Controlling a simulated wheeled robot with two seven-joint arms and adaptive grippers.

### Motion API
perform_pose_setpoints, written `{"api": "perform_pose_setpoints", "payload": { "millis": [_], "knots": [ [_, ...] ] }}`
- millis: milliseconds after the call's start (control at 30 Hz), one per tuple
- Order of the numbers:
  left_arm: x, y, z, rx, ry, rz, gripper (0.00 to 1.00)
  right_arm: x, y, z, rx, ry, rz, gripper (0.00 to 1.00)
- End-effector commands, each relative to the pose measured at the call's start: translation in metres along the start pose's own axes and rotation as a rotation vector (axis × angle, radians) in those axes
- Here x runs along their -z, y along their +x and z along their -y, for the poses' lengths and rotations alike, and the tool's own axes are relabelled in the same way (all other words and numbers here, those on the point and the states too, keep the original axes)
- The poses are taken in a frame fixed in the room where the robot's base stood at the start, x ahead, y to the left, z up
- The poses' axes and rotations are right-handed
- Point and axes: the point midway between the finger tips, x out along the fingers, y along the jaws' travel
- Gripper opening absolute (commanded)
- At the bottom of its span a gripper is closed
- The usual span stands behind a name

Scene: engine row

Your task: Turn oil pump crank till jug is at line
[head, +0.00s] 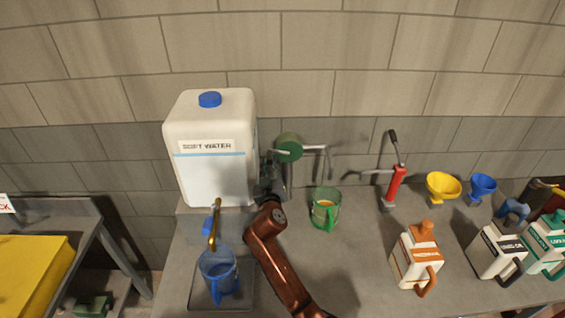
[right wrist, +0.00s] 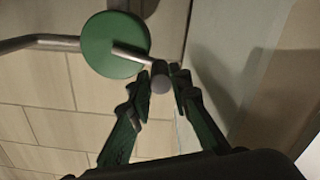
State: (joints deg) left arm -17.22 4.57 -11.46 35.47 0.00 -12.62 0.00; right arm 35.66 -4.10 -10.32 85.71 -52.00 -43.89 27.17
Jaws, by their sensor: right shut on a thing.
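The oil pump (head: 290,148) has a round green body and stands on the bench to the right of the white tank. Its grey spout (head: 328,160) reaches right and bends down over a green jug (head: 326,214). The jug has some amber liquid in it; its line cannot be made out. My right gripper (head: 273,172) is at the left of the pump. In the right wrist view, the crank's grey knob (right wrist: 160,80) is between its fingertips, shut on it, with the green pump disc (right wrist: 115,44) just behind. My left gripper is not in view.
A white soft-water tank (head: 210,160) with a brass tap stands left, above a blue jug (head: 219,275) on a tray. A red hand pump (head: 394,185), yellow funnel (head: 442,187), blue funnel (head: 481,187) and several cans, including an orange-and-white one (head: 415,262), stand right.

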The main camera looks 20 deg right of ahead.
Motion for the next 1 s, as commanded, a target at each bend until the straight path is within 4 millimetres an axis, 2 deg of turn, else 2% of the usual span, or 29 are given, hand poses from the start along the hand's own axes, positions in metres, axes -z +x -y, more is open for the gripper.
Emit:
{"api": "perform_pose_setpoints", "payload": {
  "millis": [100,367,400,633,900,1000],
  "knots": [
    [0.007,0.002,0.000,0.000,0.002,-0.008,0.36,0.003,0.000,0.012,0.013,-0.023,-0.005,0.00],
    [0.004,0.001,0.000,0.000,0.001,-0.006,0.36,0.004,0.000,0.014,0.015,-0.024,-0.006,0.00],
    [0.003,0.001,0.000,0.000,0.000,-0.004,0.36,0.004,0.000,0.014,0.015,-0.023,-0.006,0.19],
    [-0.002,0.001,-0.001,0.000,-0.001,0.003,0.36,0.004,0.000,0.013,0.014,-0.023,-0.005,0.35],
    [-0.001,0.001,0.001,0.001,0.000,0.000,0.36,0.003,-0.001,0.012,0.014,-0.022,-0.005,0.36],
    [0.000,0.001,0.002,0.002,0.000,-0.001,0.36,0.003,-0.007,0.013,0.014,-0.020,-0.005,0.36]
  ]
}}
